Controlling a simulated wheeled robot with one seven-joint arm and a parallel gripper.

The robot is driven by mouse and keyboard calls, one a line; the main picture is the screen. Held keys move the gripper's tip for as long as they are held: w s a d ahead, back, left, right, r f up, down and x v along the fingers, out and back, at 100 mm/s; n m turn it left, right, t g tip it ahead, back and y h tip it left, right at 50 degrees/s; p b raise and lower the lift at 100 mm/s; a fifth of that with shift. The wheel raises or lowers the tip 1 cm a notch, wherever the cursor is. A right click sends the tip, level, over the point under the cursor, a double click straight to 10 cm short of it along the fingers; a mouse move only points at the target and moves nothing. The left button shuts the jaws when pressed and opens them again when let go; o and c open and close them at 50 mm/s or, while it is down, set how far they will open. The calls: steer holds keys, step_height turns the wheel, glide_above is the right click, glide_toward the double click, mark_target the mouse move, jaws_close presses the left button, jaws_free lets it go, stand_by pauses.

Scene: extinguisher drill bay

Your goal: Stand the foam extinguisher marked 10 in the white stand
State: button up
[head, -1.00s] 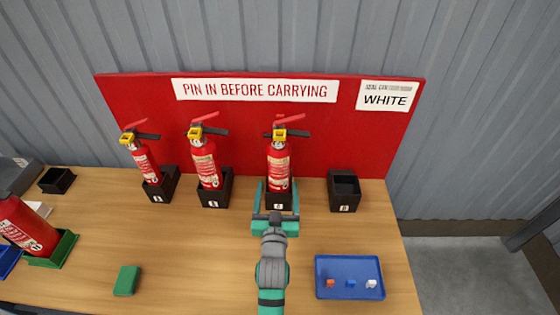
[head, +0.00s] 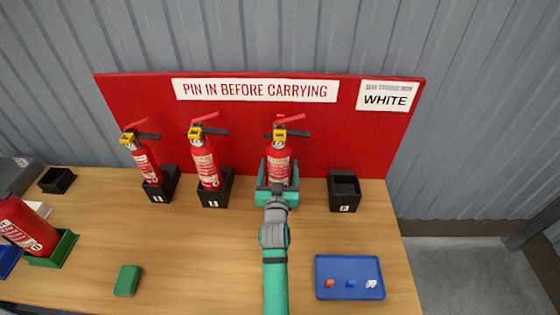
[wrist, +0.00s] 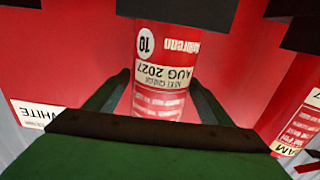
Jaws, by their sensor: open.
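The foam extinguisher marked 10 (head: 279,165) is red with a black and yellow head. It stands upright in a black box at the right of a row of three. In the wrist view its body (wrist: 160,75) shows a round "10" label and "AUG 2027". My green gripper (head: 278,185) is open, with one finger on each side of its lower body; contact cannot be told. The fingers also flank it in the wrist view (wrist: 160,100). A white piece (head: 40,209) at the far left, partly hidden by a big red extinguisher, may be the white stand.
Two more extinguishers (head: 206,163) (head: 146,163) stand left in black boxes. An empty black box (head: 344,190) is right. A big extinguisher (head: 27,228) is in a green stand (head: 62,247). A blue tray (head: 348,264) holds small pieces. A green block (head: 127,280) lies front left. A sign (head: 388,96) reads WHITE.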

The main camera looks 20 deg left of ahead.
mark_target(280, 152)
steer(key=shift+c, duration=0.6)
steer(key=c, duration=1)
steer(key=shift+w+r, duration=0.1)
steer(key=shift+r, duration=0.25)
steer(key=c, duration=0.4)
steer(key=shift+o, duration=0.2)
steer(key=shift+a+r, duration=0.1)
steer(key=shift+r, duration=3.15)
steer(key=shift+d, duration=0.25)
